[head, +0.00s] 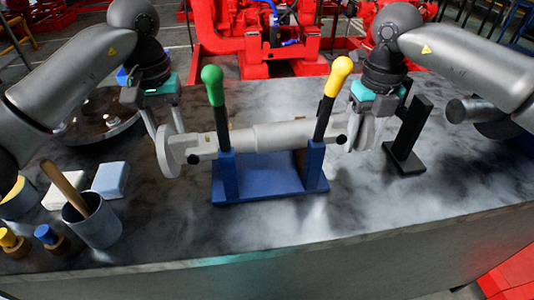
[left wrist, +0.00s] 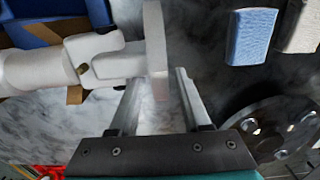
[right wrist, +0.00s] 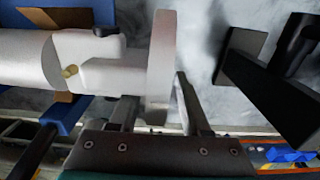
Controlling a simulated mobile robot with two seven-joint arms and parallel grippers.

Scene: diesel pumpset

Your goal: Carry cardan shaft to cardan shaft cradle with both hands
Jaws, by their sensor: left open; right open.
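The grey cardan shaft (head: 272,137) lies level across the two uprights of the blue cradle (head: 262,188), with a round flange at each end. I cannot tell whether any finger touches.
Green-knobbed (head: 212,85) and yellow-knobbed (head: 338,76) levers rise from the cradle. A black stand (head: 408,140) is close right of my right gripper. A grey cup (head: 92,220) with a wooden handle, and white and blue blocks (head: 111,180), stand left. The table's front right is clear.

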